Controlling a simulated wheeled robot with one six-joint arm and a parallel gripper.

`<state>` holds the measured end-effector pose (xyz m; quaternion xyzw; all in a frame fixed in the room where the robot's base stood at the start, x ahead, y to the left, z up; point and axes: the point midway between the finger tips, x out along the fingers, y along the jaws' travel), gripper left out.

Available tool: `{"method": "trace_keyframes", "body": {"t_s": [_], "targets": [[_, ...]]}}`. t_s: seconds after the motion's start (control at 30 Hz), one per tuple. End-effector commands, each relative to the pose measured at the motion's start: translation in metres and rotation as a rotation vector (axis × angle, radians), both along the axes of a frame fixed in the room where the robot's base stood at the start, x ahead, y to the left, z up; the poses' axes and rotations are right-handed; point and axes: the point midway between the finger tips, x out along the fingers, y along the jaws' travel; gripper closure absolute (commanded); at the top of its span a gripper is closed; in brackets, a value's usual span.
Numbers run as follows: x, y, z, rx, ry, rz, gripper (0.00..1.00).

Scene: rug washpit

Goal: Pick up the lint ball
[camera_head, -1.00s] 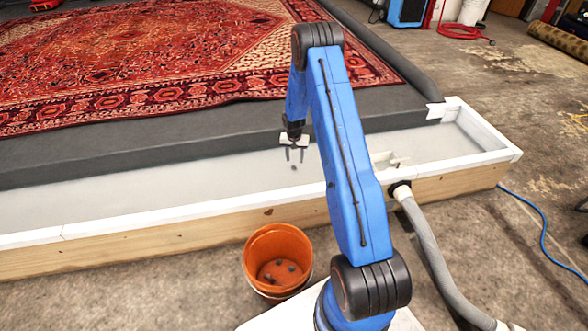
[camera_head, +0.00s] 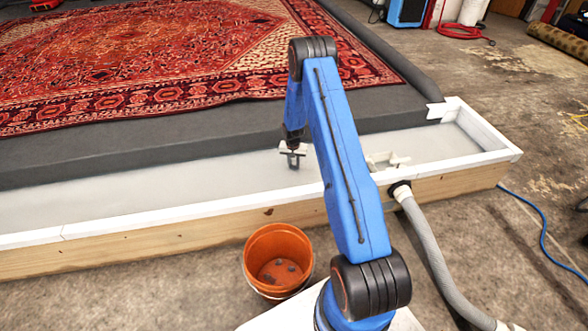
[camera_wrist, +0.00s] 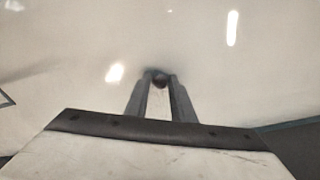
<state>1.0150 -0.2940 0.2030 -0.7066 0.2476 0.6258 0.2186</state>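The lint ball (camera_wrist: 160,80) is small, dark and round. In the wrist view it sits between the two grey fingertips of my gripper (camera_wrist: 161,78), with a finger against each side. In the head view my gripper (camera_head: 293,166) is low over the pale floor of the white-edged trough (camera_head: 150,212), its fingers close together. The ball is not clearly visible there, hidden at the fingertips.
An orange bucket (camera_head: 278,243) with several dark lumps inside stands outside the trough's wooden front wall. A white fitting (camera_head: 388,160) lies in the trough to the right. A grey hose (camera_head: 430,245) joins the front wall. A red patterned rug (camera_head: 150,65) lies behind.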

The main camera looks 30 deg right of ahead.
Motion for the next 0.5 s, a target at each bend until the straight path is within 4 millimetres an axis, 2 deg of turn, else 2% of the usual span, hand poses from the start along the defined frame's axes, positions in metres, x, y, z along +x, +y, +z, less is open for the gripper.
{"method": "trace_keyframes", "body": {"t_s": [0.1,0.5], "targets": [[0.0000,0.0000,0.0001,0.000,0.000,0.000,0.99],[0.0001,-0.0001,0.0009,0.000,0.000,0.000,1.00]]}}
